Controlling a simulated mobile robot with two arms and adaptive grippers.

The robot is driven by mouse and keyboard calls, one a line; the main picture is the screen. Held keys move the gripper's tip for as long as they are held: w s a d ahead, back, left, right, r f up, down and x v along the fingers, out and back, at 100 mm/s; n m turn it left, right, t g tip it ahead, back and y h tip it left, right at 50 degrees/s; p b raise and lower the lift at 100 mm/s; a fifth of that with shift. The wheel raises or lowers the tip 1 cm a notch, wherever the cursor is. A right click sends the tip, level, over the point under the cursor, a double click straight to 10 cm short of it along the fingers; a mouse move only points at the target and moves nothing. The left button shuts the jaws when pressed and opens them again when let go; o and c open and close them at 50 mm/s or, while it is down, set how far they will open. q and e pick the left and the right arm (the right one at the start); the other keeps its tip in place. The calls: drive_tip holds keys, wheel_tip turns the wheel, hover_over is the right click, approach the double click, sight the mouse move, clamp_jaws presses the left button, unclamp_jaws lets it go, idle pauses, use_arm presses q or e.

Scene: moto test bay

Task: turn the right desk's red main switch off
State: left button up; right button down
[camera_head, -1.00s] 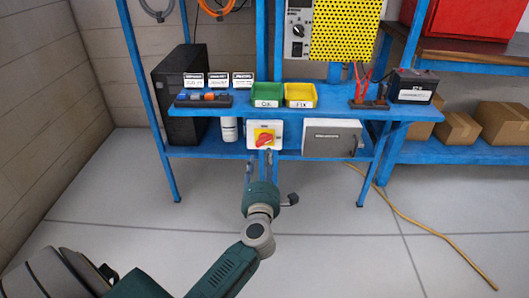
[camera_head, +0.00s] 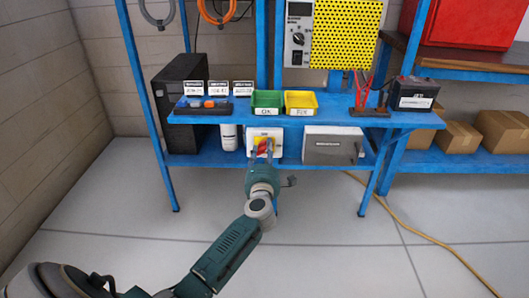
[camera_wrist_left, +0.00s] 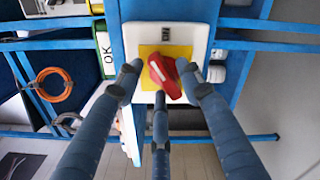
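The red main switch (camera_wrist_left: 165,76) is a rotary knob on a yellow plate in a white box (camera_wrist_left: 196,35), mounted below the desk's shelf. In the wrist view the knob lies diagonally, from upper left to lower right. In the head view the knob (camera_head: 263,145) is partly covered by my left gripper (camera_head: 262,156). That gripper points at the box from the front. Its three fingers (camera_wrist_left: 160,78) are spread, with two tips on either side of the knob and one below it. I cannot tell whether they touch it. My right gripper is not in view.
Green (camera_head: 266,104) and yellow (camera_head: 301,103) bins stand on the blue desk above the switch. A grey box (camera_head: 333,146) is to its right and a white cylinder (camera_head: 229,137) to its left. A yellow cable (camera_head: 430,237) lies on the otherwise clear floor at right.

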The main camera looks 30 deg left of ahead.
use_arm(q)
clamp_jaws()
drive_tip(key=shift+n, duration=0.4)
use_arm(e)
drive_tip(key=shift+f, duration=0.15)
use_arm(q)
drive_tip(key=shift+n, duration=1)
drive_tip(key=shift+s+a+f+n+p, duration=0.1)
drive_tip(key=shift+n+p, duration=0.2)
drive_tip(key=shift+n, duration=0.6)
drive_tip(key=n, duration=0.3)
drive_tip(key=shift+a+n, duration=0.1)
drive_tip(key=shift+n, duration=0.2)
drive_tip(key=shift+f+n, duration=0.1)
drive_tip(key=shift+n, duration=1.1)
drive_tip(key=shift+s+n, duration=0.1)
drive_tip(key=shift+n, duration=0.4)
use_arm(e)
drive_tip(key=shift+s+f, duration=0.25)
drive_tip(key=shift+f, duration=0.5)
